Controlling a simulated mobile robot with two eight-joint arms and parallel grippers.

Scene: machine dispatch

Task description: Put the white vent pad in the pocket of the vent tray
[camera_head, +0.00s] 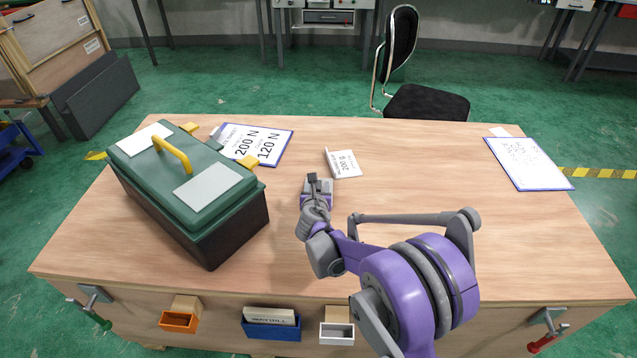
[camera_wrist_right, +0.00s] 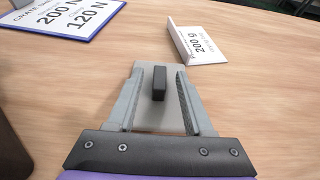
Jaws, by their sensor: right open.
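I cannot make out a white vent pad or a vent tray in either view. My right gripper (camera_head: 315,190) is over the middle of the wooden table. In the wrist view, the right gripper (camera_wrist_right: 159,72) is open, with one finger on each side of a small upright black block (camera_wrist_right: 159,84). The block stands on a flat grey plate (camera_wrist_right: 150,116) on the table. There are gaps between the block and both fingers. In the head view, the grey plate (camera_head: 325,186) is partly hidden by my gripper. My left gripper is not in view.
A folded "200 g" card (camera_head: 345,164) stands just beyond the plate. A green toolbox (camera_head: 190,205) and a clipboard (camera_head: 270,157) are to the left. Another clipboard (camera_head: 530,164) lies far right. Orange (camera_head: 178,322), blue (camera_head: 272,330) and white (camera_head: 337,334) bins are along the front.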

